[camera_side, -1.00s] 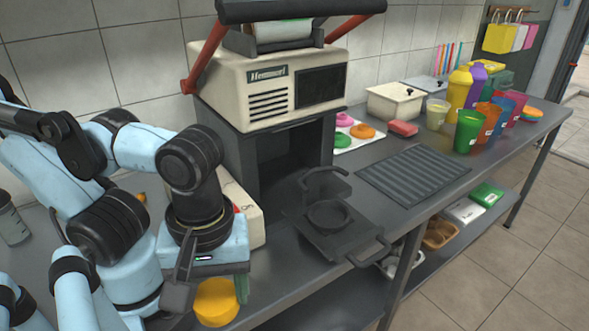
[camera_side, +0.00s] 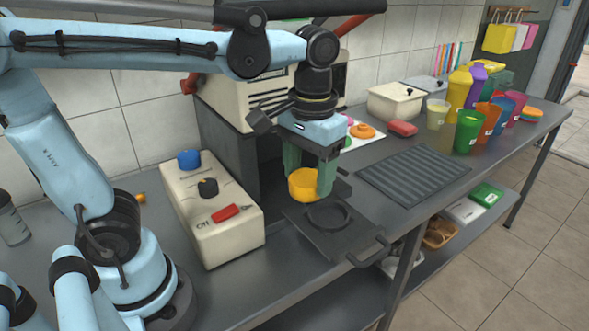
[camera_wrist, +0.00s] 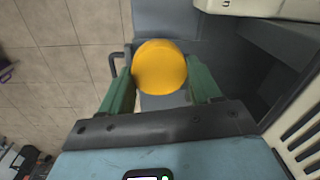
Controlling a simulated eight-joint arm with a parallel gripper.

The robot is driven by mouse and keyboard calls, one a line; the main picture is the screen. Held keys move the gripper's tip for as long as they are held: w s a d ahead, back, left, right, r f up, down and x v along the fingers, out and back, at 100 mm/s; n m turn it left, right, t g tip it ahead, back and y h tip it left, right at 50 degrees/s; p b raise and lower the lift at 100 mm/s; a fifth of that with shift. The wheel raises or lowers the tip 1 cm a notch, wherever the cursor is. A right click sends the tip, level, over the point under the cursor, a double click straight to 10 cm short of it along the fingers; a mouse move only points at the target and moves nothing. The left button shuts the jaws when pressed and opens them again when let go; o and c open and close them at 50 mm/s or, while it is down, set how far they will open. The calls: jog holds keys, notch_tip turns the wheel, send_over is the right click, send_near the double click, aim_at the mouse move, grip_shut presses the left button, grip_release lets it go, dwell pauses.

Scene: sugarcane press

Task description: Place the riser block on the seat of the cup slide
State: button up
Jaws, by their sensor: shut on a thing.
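The riser block is a yellow round block (camera_side: 303,185), held between the green fingers of my gripper (camera_side: 308,178). It also shows in the wrist view (camera_wrist: 160,67), between both fingertips (camera_wrist: 162,88). My gripper is shut on it and holds it above the cup slide (camera_side: 298,215), a dark tray with a handle at the front of the press. The slide's round ring seat (camera_side: 328,215) is empty and lies just below and slightly right of the block in the side view. In the wrist view the block hides the seat.
The cream press (camera_side: 245,95) stands behind the slide. A control box (camera_side: 212,210) with knobs and a red switch is at its left. A ribbed drain mat (camera_side: 412,175) lies to the right, with several coloured cups (camera_side: 467,132) beyond it.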

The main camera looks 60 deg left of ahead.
jog(key=w+a+m, duration=0.1)
jog(key=w+a, duration=0.1)
jog(key=w+a+m, duration=0.1)
jog(key=a, duration=0.1)
jog(key=shift+w+a, duration=0.15)
jog(key=shift+w, duration=0.2)
jog(key=s+d+n, duration=0.1)
jog(key=s+d, duration=0.1)
jog(key=s+d+n, duration=0.1)
jog(key=s+d, duration=0.2)
jog(key=shift+d+f, duration=0.1)
jog(key=shift+d, duration=0.2)
jog(key=s+d+f+n, duration=0.3)
jog(key=s+n, duration=0.2)
jog(key=s, duration=0.4)
jog(key=s+d+f+n, duration=0.3)
jog(key=s+n, duration=0.3)
jog(key=s, duration=0.4)
jog(key=shift+s+d+g, duration=0.15)
jog(key=shift+g, duration=0.15)
jog(key=shift+f, duration=0.1)
jog(key=w+a+f, duration=0.4)
jog(key=w+a, duration=0.1)
jog(key=w+a+f, duration=0.3)
jog(key=shift+a, duration=0.25)
jog(key=shift+f, duration=1.8)
jog(key=shift+f, duration=0.2)
